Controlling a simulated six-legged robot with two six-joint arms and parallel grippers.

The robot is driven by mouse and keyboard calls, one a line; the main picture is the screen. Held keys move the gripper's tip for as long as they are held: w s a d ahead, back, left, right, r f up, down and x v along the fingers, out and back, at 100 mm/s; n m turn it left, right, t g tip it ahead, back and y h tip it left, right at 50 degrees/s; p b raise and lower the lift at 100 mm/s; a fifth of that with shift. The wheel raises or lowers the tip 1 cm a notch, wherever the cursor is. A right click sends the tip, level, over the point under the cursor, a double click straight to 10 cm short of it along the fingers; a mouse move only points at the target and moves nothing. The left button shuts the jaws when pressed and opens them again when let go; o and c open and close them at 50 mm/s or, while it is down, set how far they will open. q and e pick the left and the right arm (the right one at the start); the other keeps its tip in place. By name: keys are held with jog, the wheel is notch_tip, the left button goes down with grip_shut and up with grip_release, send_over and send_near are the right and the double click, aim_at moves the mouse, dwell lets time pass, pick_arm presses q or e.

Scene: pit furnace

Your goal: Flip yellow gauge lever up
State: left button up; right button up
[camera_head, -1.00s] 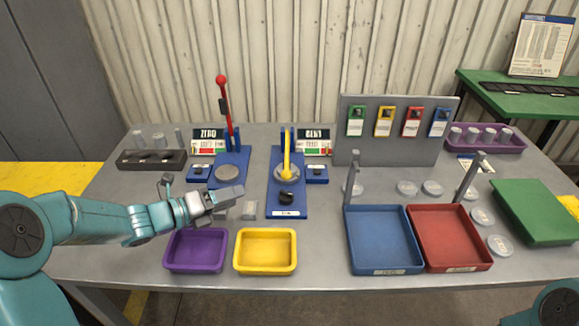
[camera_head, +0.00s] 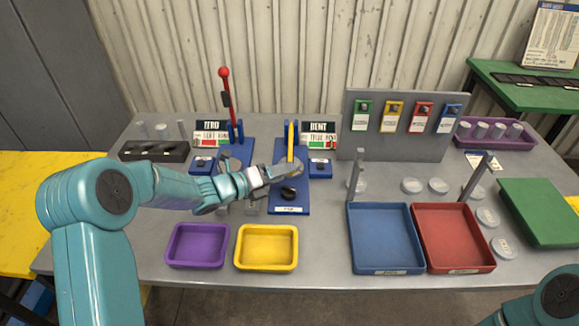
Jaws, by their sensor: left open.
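The yellow gauge lever (camera_head: 291,142) is at its blue base plate (camera_head: 289,209), left of centre on the bench. It lies low toward me from its hinge, and its near end is hidden behind my left gripper. My left gripper (camera_head: 258,163) is open, with one finger over the near part of the yellow lever and the other left of it. I cannot tell whether it touches the lever. My right gripper is out of view; only part of my right arm shows at the bottom right.
A red lever (camera_head: 228,97) stands upright just left of the yellow one. Purple (camera_head: 196,262) and yellow (camera_head: 266,266) bins lie in front. Blue (camera_head: 385,269) and red (camera_head: 453,267) trays are to the right. A grey panel (camera_head: 395,146) stands behind them.

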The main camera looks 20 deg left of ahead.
aim_at(290, 149)
pick_arm(q)
jog(key=shift+x, duration=1.75)
